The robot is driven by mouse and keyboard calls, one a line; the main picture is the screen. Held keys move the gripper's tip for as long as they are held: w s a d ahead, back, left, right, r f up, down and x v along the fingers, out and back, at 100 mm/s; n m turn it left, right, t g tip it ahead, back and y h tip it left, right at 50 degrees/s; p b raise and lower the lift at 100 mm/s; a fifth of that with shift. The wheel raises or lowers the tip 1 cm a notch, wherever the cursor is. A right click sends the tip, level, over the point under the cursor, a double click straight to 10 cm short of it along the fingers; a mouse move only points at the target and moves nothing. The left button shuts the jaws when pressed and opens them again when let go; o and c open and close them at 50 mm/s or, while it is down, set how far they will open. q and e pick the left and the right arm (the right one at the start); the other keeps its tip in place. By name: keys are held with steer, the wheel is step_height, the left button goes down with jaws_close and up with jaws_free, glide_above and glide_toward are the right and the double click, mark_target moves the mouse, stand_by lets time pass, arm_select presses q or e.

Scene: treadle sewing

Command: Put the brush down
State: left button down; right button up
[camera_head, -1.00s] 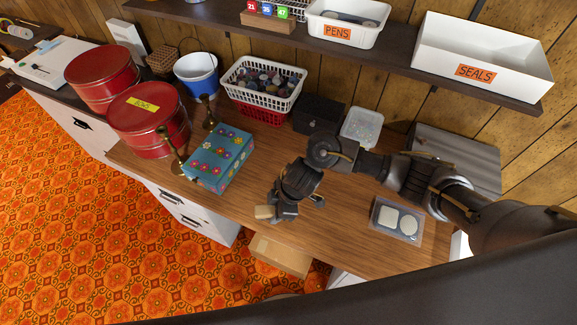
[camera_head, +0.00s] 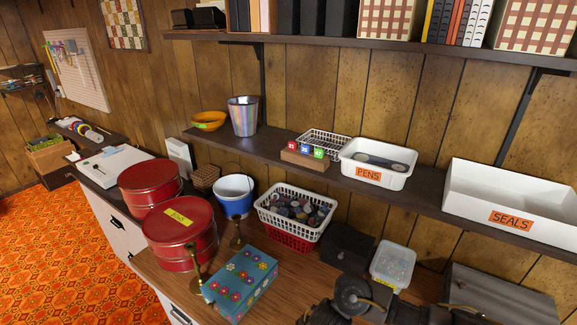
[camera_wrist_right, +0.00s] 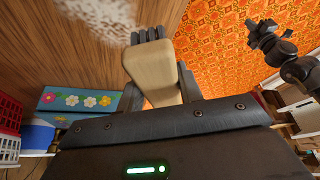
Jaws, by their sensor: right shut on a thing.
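In the right wrist view, the brush (camera_wrist_right: 152,72) is a pale cream wooden block with dark tufts at its far end. My right gripper (camera_wrist_right: 155,97) is shut on it, with a dark finger at each side. The wooden tabletop (camera_wrist_right: 60,50) shows beyond and left of the brush; I cannot tell whether they touch. In the head view my right arm is at the bottom edge, and the brush is out of sight. A dark gripper, seemingly my left (camera_wrist_right: 268,35), shows over the orange carpet in the wrist view; its jaws are too small to read.
A speckled whitish patch (camera_wrist_right: 100,12) lies on the tabletop. A flowered blue box (camera_head: 240,287), red tins (camera_head: 180,235), a white basket (camera_head: 295,213), a dark box (camera_head: 347,248) and a clear tub (camera_head: 392,265) crowd the table. A shelf (camera_head: 270,150) overhangs the back.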

steer(key=shift+s+a+m, duration=0.15)
steer(key=shift+s+m, duration=0.1)
steer(key=shift+m, duration=0.05)
steer(key=s+r+m+t, duration=0.1)
steer(key=s+r+m, duration=0.1)
steer(key=s+r, duration=0.15)
steer(key=w+d+r+m+b, duration=0.1)
steer(key=w+d+r+b, duration=0.2)
steer(key=d+r, duration=0.4)
steer(key=w+d+r+m+t+b, duration=0.1)
steer(key=w+d+r+m+b, duration=0.1)
steer(key=d+r, duration=0.5)
steer(key=w+d+b, duration=0.1)
steer(key=w+d, duration=0.1)
steer(key=d, duration=0.4)
steer(key=shift+r+h, duration=0.3)
steer(key=shift+r, duration=0.1)
